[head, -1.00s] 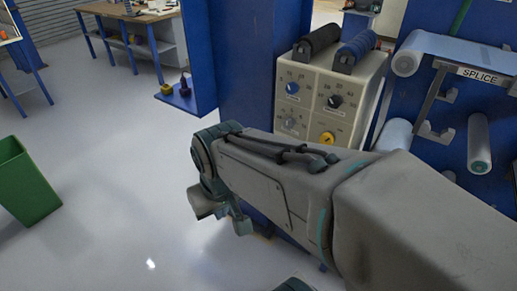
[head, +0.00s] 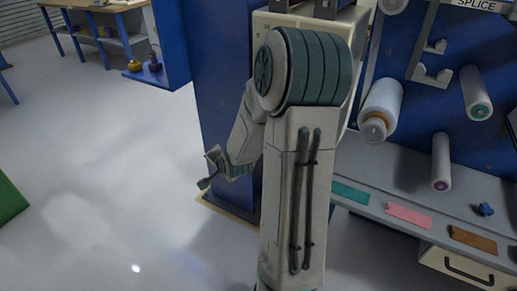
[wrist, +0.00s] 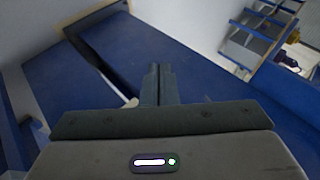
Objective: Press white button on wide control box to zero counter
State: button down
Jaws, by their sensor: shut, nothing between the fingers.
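A beige control box (head: 262,24) stands at the top of the head view, mostly hidden behind my raised arm. Its knobs and front face are covered, and I see no white button in either current view. I cannot tell whether this is the wide control box. My gripper (head: 208,170) is left of and below the box, in front of the blue column and apart from the box. In the wrist view my gripper (wrist: 158,72) shows its two fingers together and empty, with blue panels beyond.
Right of my arm is a grey shelf (head: 375,180) with coloured pieces, below a blue board (head: 425,110) holding white rolls (head: 381,108). A workbench (head: 105,8) is at the far left. A green bin (head: 10,198) shows at the left edge. Much of the left floor is clear.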

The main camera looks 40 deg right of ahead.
jog(key=d+f+m+t+h+b, duration=0.5)
jog(key=d+f+m+b, duration=0.3)
jog(key=d+m, duration=0.7)
jog(key=shift+w+f+m+t, duration=0.4)
jog(key=shift+f+t, duration=0.25)
jog(key=shift+t, duration=0.05)
jog(key=w+d, duration=0.3)
jog(key=d, duration=0.5)
jog(key=shift+w, duration=0.2)
dwell(0.8)
jog(key=shift+w+d, duration=0.2)
jog(key=shift+d, duration=0.2)
